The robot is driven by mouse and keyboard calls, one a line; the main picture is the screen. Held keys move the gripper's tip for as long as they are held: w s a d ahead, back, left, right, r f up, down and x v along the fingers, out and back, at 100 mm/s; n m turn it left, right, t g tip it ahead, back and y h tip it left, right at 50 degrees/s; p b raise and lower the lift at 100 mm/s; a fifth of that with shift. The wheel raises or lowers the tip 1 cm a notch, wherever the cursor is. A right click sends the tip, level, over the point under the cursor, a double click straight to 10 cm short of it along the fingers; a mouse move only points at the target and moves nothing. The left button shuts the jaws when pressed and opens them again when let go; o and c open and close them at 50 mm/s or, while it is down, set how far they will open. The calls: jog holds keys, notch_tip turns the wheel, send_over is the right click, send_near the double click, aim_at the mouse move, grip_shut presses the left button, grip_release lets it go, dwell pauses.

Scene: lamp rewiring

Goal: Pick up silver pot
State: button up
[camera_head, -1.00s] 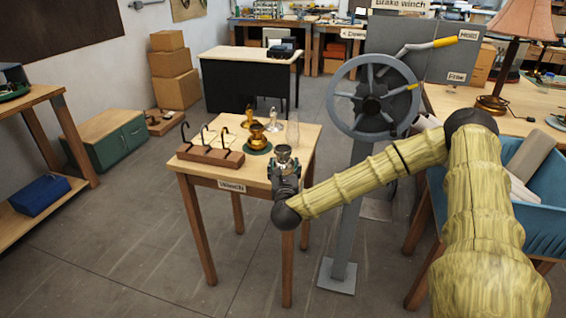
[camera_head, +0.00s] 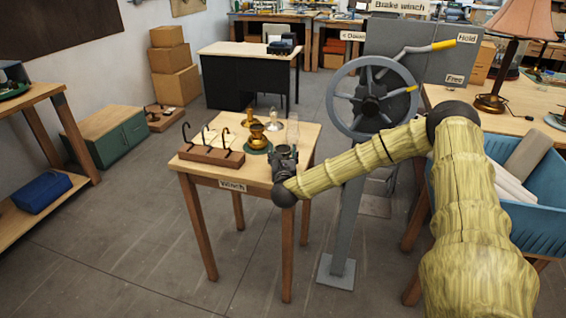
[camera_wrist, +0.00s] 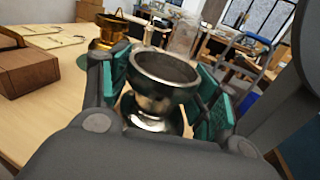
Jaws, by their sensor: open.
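The silver pot (camera_wrist: 158,97) stands upright on the small wooden table, seen in the wrist view. It has a wide rim, a rounded body and a flared foot. My gripper (camera_wrist: 165,95) is open, with its two teal-padded fingers on either side of the pot. Whether either pad touches it I cannot tell. In the head view my gripper (camera_head: 284,160) is at the right front part of the table (camera_head: 262,178) and hides most of the pot.
A brass pot (camera_head: 257,137) on a green round base stands just behind. A wooden block with black hooks (camera_head: 210,155) is to the left. A clear glass (camera_head: 293,132) stands behind my gripper. The brake winch wheel (camera_head: 372,98) and its post rise close on the right.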

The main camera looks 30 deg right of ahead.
jog(key=c, duration=0.8)
jog(key=shift+c, duration=0.3)
